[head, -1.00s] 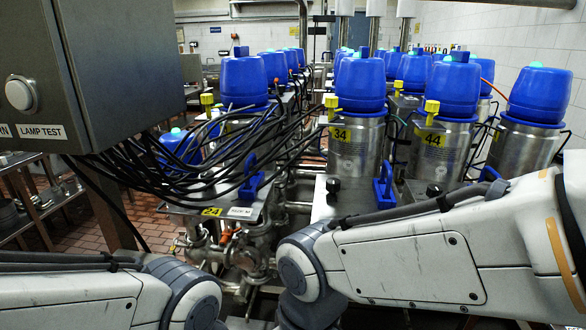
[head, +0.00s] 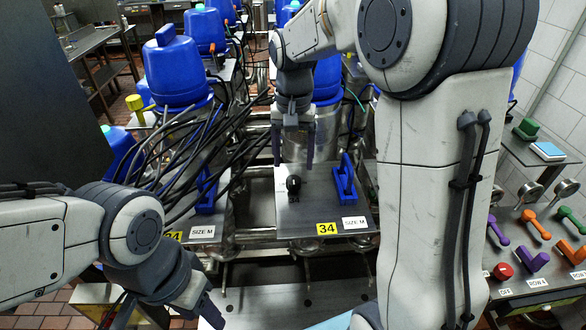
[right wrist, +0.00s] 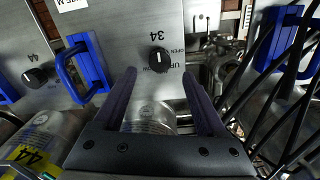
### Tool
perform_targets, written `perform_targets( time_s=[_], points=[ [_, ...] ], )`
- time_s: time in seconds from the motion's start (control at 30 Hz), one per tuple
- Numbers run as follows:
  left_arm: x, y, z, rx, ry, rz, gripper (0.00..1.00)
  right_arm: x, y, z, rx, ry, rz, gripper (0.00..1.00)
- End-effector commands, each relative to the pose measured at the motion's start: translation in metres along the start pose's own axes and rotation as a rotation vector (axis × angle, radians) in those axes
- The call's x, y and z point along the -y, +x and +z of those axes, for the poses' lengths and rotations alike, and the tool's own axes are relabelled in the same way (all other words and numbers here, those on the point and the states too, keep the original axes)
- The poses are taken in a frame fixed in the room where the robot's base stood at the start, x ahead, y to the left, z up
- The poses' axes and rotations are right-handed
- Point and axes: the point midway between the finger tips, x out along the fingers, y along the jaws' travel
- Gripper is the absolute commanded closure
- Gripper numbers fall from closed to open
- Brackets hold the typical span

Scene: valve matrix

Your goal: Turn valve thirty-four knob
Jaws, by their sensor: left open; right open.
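The valve thirty-four knob (head: 293,184) is a small black dial on a grey metal plate (head: 318,205) with a yellow 34 tag (head: 327,229). In the right wrist view the knob (right wrist: 159,60) has a white mark, with small lettering beside it. My right gripper (head: 294,155) is open and empty, pointing down near the knob. In the right wrist view its fingers (right wrist: 159,85) lie to either side of the knob's line, with the knob just beyond the tips and apart from them. My left gripper (head: 168,312) is open and empty at the lower left.
A blue handle (head: 345,178) stands on the plate beside the knob. Black cables (head: 195,145) hang to the left, by the neighbouring plate. Blue-capped valves (head: 178,68) stand behind. In the right wrist view the 44 knob (right wrist: 36,76) is at far left. A side bench (head: 535,245) holds coloured knobs and handles.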

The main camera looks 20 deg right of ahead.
Motion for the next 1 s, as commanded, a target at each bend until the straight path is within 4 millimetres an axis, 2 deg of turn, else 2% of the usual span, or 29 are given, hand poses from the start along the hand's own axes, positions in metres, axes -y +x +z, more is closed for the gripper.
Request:
perform_targets(
  time_s=[0.1, 0.3, 0.67, 0.73, 0.87, 0.9, 1.0],
  points=[
    [0.0, -0.006, 0.0, 0.0, 0.001, 0.0, 0.5, 0.0, 0.021, 0.001, 0.004, -0.001, 0.002, 0.26],
    [-0.001, -0.01, -0.001, 0.0, 0.002, 0.0, 0.5, -0.001, 0.046, 0.0, 0.002, -0.001, 0.0, 0.26],
    [-0.001, -0.01, -0.001, -0.001, 0.002, 0.0, 0.5, -0.002, 0.053, 0.0, -0.001, 0.001, -0.001, 0.26],
    [-0.001, -0.01, -0.001, -0.001, 0.002, 0.0, 0.5, -0.002, 0.053, 0.0, -0.001, 0.001, -0.001, 0.45],
    [-0.001, -0.01, -0.001, -0.001, 0.002, 0.0, 0.5, -0.002, 0.052, 0.0, -0.001, 0.001, -0.001, 0.95],
    [-0.001, -0.01, -0.001, 0.0, 0.002, 0.0, 0.5, -0.002, 0.052, 0.0, -0.001, 0.001, -0.001, 1.0],
    [-0.001, -0.01, -0.001, -0.001, 0.002, 0.0, 0.5, -0.002, 0.052, 0.0, -0.001, 0.0, -0.001, 1.0]
  ],
)
